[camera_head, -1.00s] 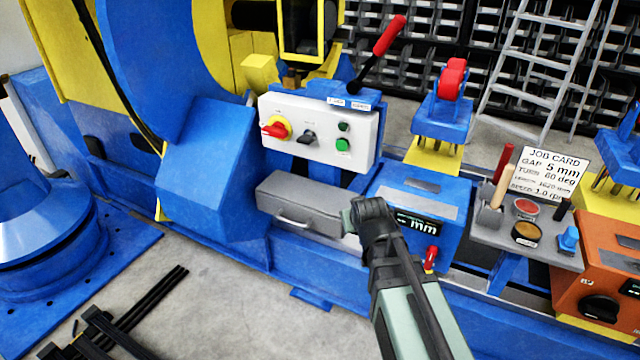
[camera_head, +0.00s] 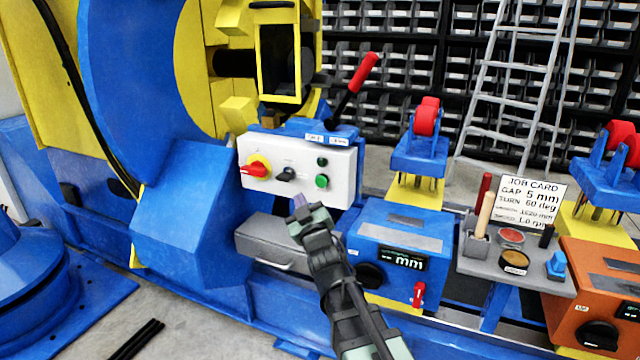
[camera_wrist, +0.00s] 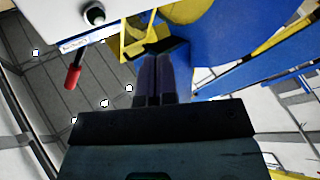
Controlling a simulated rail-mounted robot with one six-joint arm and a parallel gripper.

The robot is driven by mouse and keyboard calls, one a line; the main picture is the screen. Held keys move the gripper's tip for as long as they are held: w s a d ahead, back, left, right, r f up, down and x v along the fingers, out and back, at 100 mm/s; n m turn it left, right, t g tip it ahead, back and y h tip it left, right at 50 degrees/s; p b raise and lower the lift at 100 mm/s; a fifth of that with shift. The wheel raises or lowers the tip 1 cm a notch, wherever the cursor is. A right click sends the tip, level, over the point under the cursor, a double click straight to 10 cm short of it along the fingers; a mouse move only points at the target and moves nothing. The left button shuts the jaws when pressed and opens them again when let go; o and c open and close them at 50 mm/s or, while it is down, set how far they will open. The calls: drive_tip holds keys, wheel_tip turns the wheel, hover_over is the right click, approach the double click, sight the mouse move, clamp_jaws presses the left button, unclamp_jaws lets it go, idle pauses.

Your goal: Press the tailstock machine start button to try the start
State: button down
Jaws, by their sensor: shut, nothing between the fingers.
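In the wrist view the fingers (camera_wrist: 165,70) lie together. Part of the white box (camera_wrist: 45,15) with one round button (camera_wrist: 95,14) shows at the upper left.
A red-handled lever (camera_head: 363,72) rises behind the box. Below it are a grey drawer unit (camera_head: 272,243) and a blue unit with an mm display (camera_head: 400,240). A grey tray with a job card (camera_head: 528,200) and an orange unit (camera_head: 600,275) stand at right.

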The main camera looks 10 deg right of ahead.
sight(318, 185)
drive_tip(key=w+d, duration=0.1)
drive_tip(key=w, duration=0.1)
drive_tip(key=w+d, duration=0.4)
drive_tip(key=shift+w, duration=0.25)
idle(1.8)
drive_tip(key=shift+w+d, duration=0.2)
drive_tip(key=shift+w, duration=0.1)
drive_tip(key=shift+w+d, duration=0.3)
drive_tip(key=shift+w, duration=0.1)
idle(0.6)
drive_tip(key=shift+s, duration=0.1)
drive_tip(key=shift+s+a, duration=0.5)
drive_tip(key=shift+s, duration=0.1)
drive_tip(key=s+a, duration=0.1)
drive_tip(key=s, duration=0.1)
drive_tip(key=s+a, duration=0.2)
idle(0.6)
